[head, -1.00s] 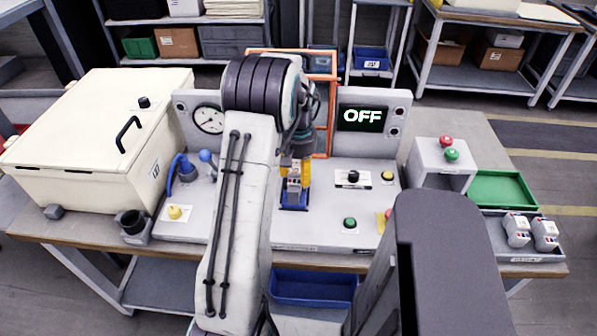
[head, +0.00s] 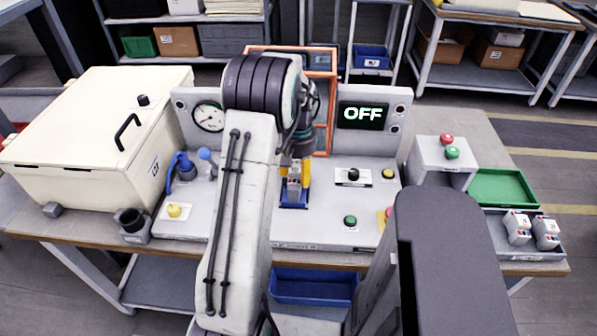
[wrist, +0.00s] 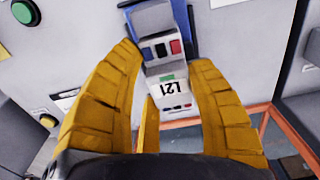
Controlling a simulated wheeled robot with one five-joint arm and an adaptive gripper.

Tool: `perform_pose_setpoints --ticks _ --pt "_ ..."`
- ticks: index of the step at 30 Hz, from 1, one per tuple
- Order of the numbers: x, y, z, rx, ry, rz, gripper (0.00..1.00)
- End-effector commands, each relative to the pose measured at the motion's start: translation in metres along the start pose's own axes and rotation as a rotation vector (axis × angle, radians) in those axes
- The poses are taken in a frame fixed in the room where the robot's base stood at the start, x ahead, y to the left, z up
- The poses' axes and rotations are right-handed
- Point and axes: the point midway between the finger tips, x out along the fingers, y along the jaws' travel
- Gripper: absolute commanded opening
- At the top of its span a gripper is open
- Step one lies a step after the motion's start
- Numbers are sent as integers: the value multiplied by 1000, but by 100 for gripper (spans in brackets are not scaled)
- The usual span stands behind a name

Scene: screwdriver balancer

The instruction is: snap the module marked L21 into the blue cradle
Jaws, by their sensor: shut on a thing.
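The module marked L21 (wrist: 168,88) is light grey with a white label, upside down in the wrist view, and red and dark blocks on its face. It also shows in the head view (head: 293,187). My gripper (head: 295,176), with yellow fingers (wrist: 165,62), is shut on it from both sides. The module's far end meets the blue cradle (wrist: 186,22), which sits on the grey panel. The cradle's front edge shows in the head view (head: 292,206). I cannot tell whether the module is fully seated.
A display (head: 362,115) reads OFF. A black knob (head: 353,175) and green button (head: 350,221) lie right of the cradle. Two similar modules (head: 518,228) (head: 547,232) stand in a grey tray at right, near a green tray (head: 500,187). A cream box (head: 90,135) stands left.

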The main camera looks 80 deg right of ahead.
Motion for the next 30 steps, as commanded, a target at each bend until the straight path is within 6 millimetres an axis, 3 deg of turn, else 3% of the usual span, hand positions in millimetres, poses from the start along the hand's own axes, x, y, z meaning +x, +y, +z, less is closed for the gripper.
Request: perform_pose_setpoints --ticks 5,6,14,23,30 --pt "-3 0 -1 0 6 1 13" --pt "-3 0 -2 0 6 1 54" --pt "-2 0 -1 0 4 0 76" --pt "-3 0 -1 0 2 0 76" --pt "-28 0 -1 0 7 1 76"
